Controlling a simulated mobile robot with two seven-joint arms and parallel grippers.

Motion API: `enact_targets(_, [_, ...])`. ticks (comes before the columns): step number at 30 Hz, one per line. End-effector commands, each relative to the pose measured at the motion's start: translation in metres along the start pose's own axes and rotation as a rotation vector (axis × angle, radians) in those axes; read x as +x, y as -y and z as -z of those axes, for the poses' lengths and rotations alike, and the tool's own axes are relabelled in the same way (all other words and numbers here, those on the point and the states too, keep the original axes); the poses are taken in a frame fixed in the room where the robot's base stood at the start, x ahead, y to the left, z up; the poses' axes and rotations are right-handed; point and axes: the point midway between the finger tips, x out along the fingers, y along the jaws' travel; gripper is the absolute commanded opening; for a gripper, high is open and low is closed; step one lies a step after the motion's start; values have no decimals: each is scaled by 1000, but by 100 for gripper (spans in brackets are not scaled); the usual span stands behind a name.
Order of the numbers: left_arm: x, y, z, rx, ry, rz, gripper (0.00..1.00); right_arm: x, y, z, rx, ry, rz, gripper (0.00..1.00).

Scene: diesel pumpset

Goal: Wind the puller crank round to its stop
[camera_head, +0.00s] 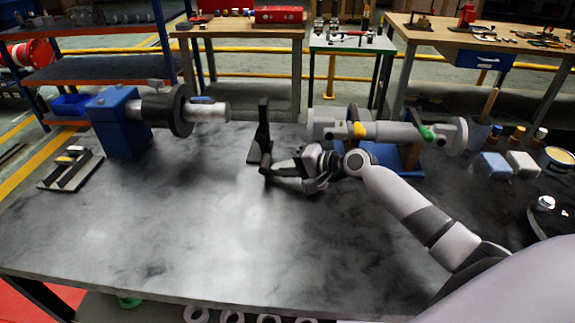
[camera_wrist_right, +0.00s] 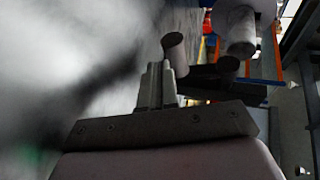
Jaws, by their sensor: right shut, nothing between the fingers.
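A black upright stand (camera_head: 262,125) is mid-table, with a short dark crank arm (camera_head: 266,163) low on its near side. In the right wrist view a grey cylindrical handle (camera_wrist_right: 174,46) sticks out from the dark crank arm (camera_wrist_right: 205,72). My right gripper (camera_head: 281,174) comes in from the right, beside the crank. In the wrist view its fingers (camera_wrist_right: 157,75) are together and empty, with their tips close to the handle. I cannot tell whether they touch it. My left gripper is not in view.
A blue block (camera_head: 118,120) with a shaft and dark disc (camera_head: 181,110) stands left. A grey cylinder assembly (camera_head: 385,133) on a blue base is right, behind my arm. A tray (camera_head: 72,168) lies far left; small blocks (camera_head: 495,165) stand far right. The front table (camera_head: 200,240) is clear.

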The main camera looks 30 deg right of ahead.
Motion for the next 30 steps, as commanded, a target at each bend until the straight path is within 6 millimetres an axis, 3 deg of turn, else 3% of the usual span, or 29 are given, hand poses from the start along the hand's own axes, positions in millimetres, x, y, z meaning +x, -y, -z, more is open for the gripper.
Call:
enact_targets(23, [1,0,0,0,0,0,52,6,-1,-2,0,-1,2,0])
enact_targets(30, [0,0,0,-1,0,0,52,-9,-2,-1,-2,-2,1,0])
